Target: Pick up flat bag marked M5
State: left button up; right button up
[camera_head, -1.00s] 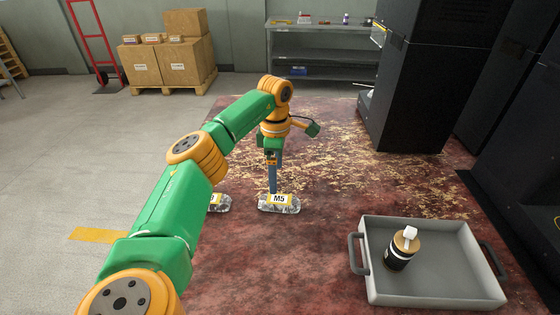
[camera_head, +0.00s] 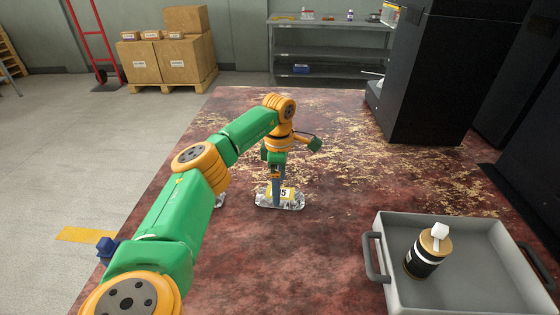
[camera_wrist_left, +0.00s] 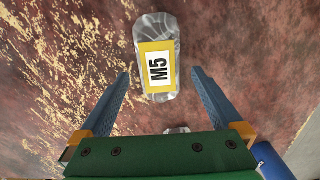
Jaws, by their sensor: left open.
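The flat bag marked M5 (camera_head: 294,203) lies on the worn red surface. It is clear and silvery with a yellow-edged white label, and it also shows whole in the left wrist view (camera_wrist_left: 157,58). My left gripper (camera_head: 276,201) points down at the bag, and one finger hides part of its label. In the left wrist view, my left gripper (camera_wrist_left: 160,73) is open and empty, with its blue fingers wide apart; the bag lies mostly beyond the fingertips. I cannot tell the height gap. My right gripper is not in view.
Another clear bag (camera_head: 220,200) is mostly hidden behind my left arm. A grey tray (camera_head: 377,258) with a black, gold-lidded bottle (camera_head: 424,258) stands at the right. Black cabinets (camera_head: 425,75) stand at the back right. The surface between bag and tray is clear.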

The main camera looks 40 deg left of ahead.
pick_arm(q)
notch_tip(320, 180, down, 4)
jog(key=shift+w, duration=0.15)
jog(key=c, duration=1.4)
jog(key=shift+r, duration=0.1)
